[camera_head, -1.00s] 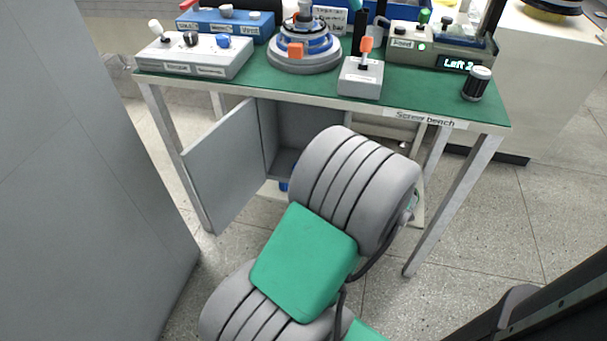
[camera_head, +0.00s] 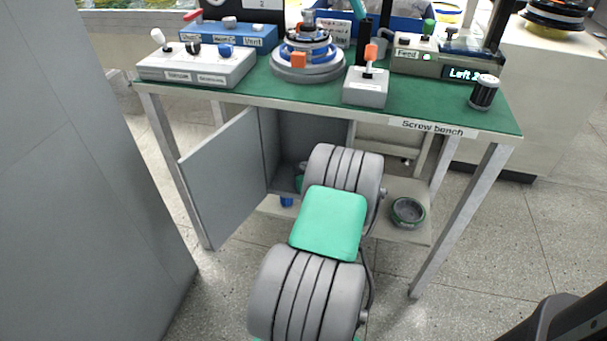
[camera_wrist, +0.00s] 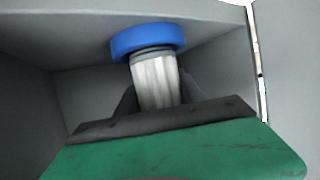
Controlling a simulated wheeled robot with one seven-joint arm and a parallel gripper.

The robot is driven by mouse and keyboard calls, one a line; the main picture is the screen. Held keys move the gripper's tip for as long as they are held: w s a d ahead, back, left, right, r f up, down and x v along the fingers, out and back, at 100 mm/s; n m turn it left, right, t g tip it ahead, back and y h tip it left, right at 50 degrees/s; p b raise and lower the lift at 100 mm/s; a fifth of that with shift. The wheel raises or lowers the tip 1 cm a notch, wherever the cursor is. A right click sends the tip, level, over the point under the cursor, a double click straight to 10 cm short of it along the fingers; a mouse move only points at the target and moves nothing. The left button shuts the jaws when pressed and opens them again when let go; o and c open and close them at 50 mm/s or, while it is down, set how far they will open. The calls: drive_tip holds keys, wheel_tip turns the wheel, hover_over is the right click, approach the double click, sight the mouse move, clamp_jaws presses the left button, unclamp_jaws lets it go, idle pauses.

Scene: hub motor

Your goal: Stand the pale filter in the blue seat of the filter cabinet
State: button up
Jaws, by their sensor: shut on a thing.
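In the wrist view my gripper (camera_wrist: 157,93) is shut on the pale filter (camera_wrist: 155,78), a ribbed whitish cylinder with a dark rim at its far end. The blue seat (camera_wrist: 146,40), a round ring, lies directly beyond that rim and overlaps it in the picture; whether they touch I cannot tell. Both are inside the grey filter cabinet (camera_wrist: 30,90). In the head view the filter cabinet (camera_head: 288,140) is under the bench with its door (camera_head: 222,180) open to the left. My arm hides the filter and most of my gripper there. A small blue part (camera_head: 287,201) shows low at the cabinet.
The green-topped screw bench (camera_head: 300,95) stands over the cabinet, with control boxes on top. Its right leg (camera_head: 460,220) stands beside my arm. A dark round dish (camera_head: 407,211) sits on the low shelf right of my arm. The cabinet walls are close around the gripper.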

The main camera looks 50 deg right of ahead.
drive_tip(key=shift+f, duration=0.5)
drive_tip(key=o, duration=1.5)
drive_tip(key=shift+c, duration=0.2)
drive_tip(key=shift+r, duration=0.3)
drive_tip(key=p+v, duration=0.2)
drive_tip(key=v, duration=1)
drive_tip(key=shift+f+p, duration=0.3)
drive_tip(key=shift+p, duration=0.1)
